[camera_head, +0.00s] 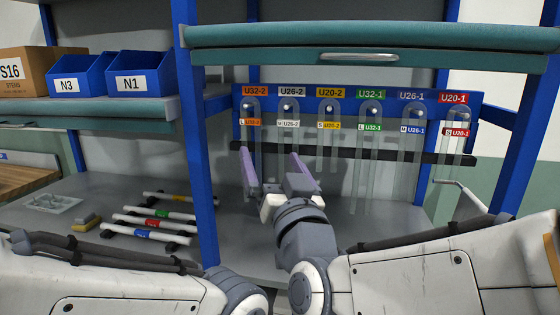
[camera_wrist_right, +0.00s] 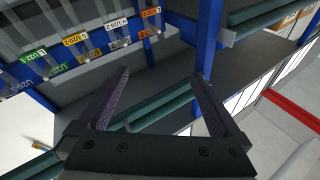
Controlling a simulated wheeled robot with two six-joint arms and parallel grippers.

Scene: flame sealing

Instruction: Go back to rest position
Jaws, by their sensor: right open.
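My right gripper (camera_head: 275,172) is open and empty in the head view, its two purple fingers spread and pointing up and away. It is in front of the lower left part of the rack of hanging clear tubes (camera_head: 373,160). In the right wrist view the fingers (camera_wrist_right: 158,92) are wide apart with nothing between them. My left arm's white link comes in from the left at the bottom of the head view, but its gripper is out of the picture.
Blue shelf posts (camera_head: 197,150) stand left and right of the rack. A teal drawer (camera_head: 370,50) overhangs it. Several rods with coloured bands (camera_head: 150,232) and a yellow-grey block (camera_head: 87,222) lie on the left grey shelf. Blue bins (camera_head: 140,77) stand above them.

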